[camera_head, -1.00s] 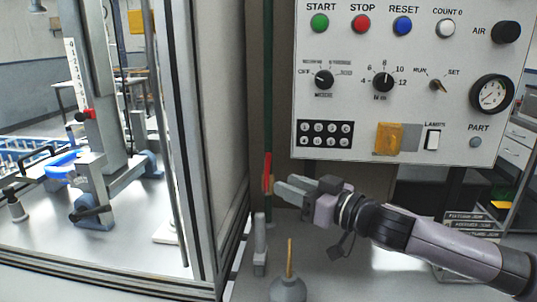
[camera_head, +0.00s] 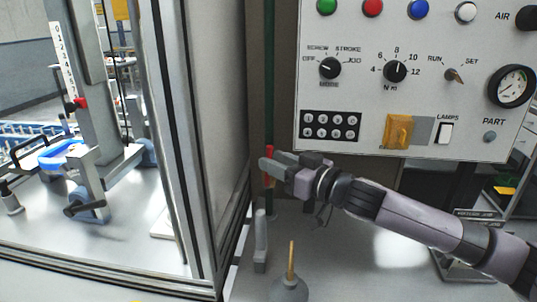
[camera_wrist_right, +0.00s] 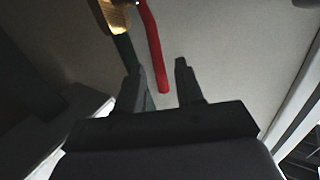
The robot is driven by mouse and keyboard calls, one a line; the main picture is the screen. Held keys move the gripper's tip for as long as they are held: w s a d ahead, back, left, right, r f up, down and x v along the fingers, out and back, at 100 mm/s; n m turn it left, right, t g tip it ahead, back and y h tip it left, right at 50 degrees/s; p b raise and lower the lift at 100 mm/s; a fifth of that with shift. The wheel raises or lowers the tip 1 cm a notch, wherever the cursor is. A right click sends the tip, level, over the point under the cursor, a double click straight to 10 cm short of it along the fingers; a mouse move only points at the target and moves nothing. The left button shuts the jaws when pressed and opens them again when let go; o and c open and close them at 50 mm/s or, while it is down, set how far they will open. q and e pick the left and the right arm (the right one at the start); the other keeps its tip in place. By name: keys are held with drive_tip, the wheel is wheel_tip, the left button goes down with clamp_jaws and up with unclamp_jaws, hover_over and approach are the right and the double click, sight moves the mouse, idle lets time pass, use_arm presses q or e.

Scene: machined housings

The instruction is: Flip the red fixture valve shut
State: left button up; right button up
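The red valve handle (camera_head: 269,150) is on the dark green vertical pipe (camera_head: 270,110), left of the control panel. My right gripper (camera_head: 266,165) is at the handle and covers its middle in the head view. In the right wrist view, the red handle (camera_wrist_right: 153,45) slants down from a brass fitting (camera_wrist_right: 114,14), and its lower end lies between the two fingers of my right gripper (camera_wrist_right: 160,75). The fingers are apart, with gaps beside the handle. My left gripper is in neither view.
The control panel (camera_head: 410,110) hangs just above my right arm. The framed machine enclosure (camera_head: 205,130) stands close on the left. Below the gripper are a grey upright block (camera_head: 260,240) and a grey pot with a wooden stick (camera_head: 289,286).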

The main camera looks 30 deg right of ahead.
drive_tip(key=shift+p+x, duration=0.35)
drive_tip(key=shift+x, duration=1.05)
clamp_jaws()
drive_tip(key=shift+f+b, duration=0.25)
drive_tip(key=shift+b, duration=0.25)
drive_tip(key=s+d+m+t+b, duration=0.1)
drive_tip(key=t+b, duration=0.1)
drive_tip(key=b, duration=0.3)
drive_tip(key=shift+s+d+m+y, duration=0.1)
drive_tip(key=shift+d+m+y, duration=0.1)
drive_tip(key=shift+m+y, duration=0.2)
